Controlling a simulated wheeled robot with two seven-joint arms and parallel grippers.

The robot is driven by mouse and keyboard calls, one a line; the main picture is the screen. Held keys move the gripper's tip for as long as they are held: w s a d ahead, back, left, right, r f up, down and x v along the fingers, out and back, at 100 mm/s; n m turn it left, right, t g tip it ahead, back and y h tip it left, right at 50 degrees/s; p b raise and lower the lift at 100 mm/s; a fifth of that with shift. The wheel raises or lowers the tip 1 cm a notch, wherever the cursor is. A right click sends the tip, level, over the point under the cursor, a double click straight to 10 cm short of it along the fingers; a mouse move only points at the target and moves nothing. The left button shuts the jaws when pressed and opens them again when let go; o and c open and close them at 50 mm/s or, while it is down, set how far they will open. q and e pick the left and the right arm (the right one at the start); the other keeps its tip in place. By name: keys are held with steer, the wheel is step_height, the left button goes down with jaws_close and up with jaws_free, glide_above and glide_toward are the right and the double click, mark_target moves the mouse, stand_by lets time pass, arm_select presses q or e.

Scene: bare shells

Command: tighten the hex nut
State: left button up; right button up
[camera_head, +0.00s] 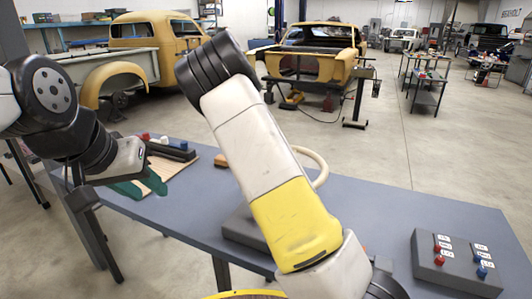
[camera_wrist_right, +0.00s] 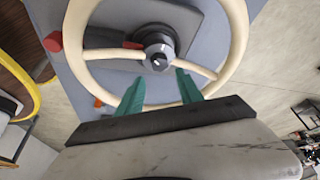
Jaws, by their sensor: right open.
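The hex nut (camera_wrist_right: 158,59) shows as a small grey metal piece at the dark hub of a cream steering wheel (camera_wrist_right: 238,45) in the right wrist view. My right gripper (camera_wrist_right: 160,92) is open, its green fingers apart and empty just short of the hub, one on each side below the nut in the picture. In the head view my right arm hides the nut and most of the wheel; part of the wheel's rim (camera_head: 322,165) shows behind the arm. My left gripper (camera_head: 140,188) is open and empty at the left end of the bench.
The wheel is over a grey-blue bench (camera_head: 390,205). A grey box with red and blue knobs (camera_head: 455,262) is at the bench's right. A wooden board (camera_head: 190,165) and dark blocks (camera_head: 172,150) lie behind my left gripper. A yellow-rimmed round thing (camera_wrist_right: 36,85) is at the wrist view's left.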

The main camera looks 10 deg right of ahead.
steer(key=shift+o, duration=1.3)
steer(key=n, duration=0.1)
steer(key=s+d+n+t, duration=0.1)
steer(key=n, duration=0.1)
steer(key=d+n, duration=0.1)
steer(key=n, duration=0.1)
steer(key=shift+s+d+t+y, duration=0.2)
steer(key=shift+d+t+y, duration=0.1)
steer(key=shift+y, duration=0.1)
steer(key=n, duration=0.2)
steer(key=shift+s+d+f+n+t+y, duration=0.1)
steer(key=shift+s+d+n+t+y, duration=0.05)
steer(key=shift+s+n+t+y, duration=0.2)
steer(key=f+n, duration=0.2)
steer(key=w+f+n+t, duration=0.1)
steer(key=f+n, duration=0.1)
steer(key=f+n+t+y, duration=0.1)
steer(key=f+n, duration=0.1)
steer(key=f, duration=0.1)
steer(key=shift+w+d+n, duration=0.15)
steer(key=shift+n, duration=0.2)
steer(key=shift+c, duration=0.2)
